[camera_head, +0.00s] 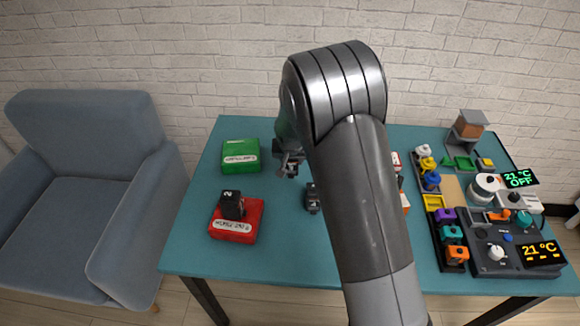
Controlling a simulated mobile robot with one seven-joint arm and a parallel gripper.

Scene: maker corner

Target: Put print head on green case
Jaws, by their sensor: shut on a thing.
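The green case (241,155) lies at the left back of the teal table, with a white label on its front and a bare top. My gripper (289,163) is just right of the green case, above the table and apart from the case. It is shut on a small dark print head (290,170), seen only in part and hard to tell from the fingers. A similar black block (233,204) sits on the red case (233,231). Another dark block (312,198) stands on the table, beside my arm.
My arm hides the table's middle. At the right are a control box (500,250), colored blocks in a rack (447,240), a white round device (486,186) and a grey stand (466,133). Bare table lies between the two cases. An armchair (90,180) stands at the left.

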